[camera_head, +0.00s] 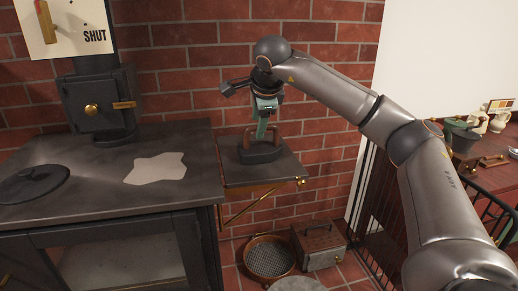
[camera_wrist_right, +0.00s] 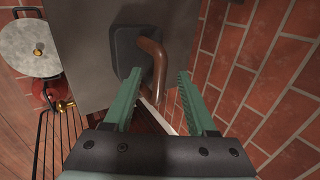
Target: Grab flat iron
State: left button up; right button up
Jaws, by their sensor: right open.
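The flat iron (camera_head: 262,150) is dark with a brown curved handle. It sits upright on a small dark side shelf (camera_head: 285,172) beside the stove. My right gripper (camera_head: 263,130) is just above it, pointing down at the handle. In the right wrist view the iron's body (camera_wrist_right: 123,45) lies partly behind one green finger. Its handle (camera_wrist_right: 158,65) shows between the fingertips of the open gripper (camera_wrist_right: 160,78). I cannot tell whether the tips are level with the handle or a little above it. My left gripper is not in view.
The dark stove top (camera_head: 95,200) at left holds a round lid (camera_head: 32,184) and a pale patch (camera_head: 156,168). A brick wall (camera_head: 190,75) stands close behind. A round sieve (camera_head: 269,257) and a metal box (camera_head: 318,246) are on the floor. A black railing (camera_head: 375,205) stands at right.

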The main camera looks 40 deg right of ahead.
jog(key=shift+w+d+f, duration=0.1)
jog(key=shift+w+f, duration=0.05)
jog(key=shift+f, duration=0.15)
jog(key=shift+c, duration=0.3)
grip_shut()
dwell(0.8)
jog(key=shift+w+r, duration=0.1)
jog(key=shift+r, duration=0.15)
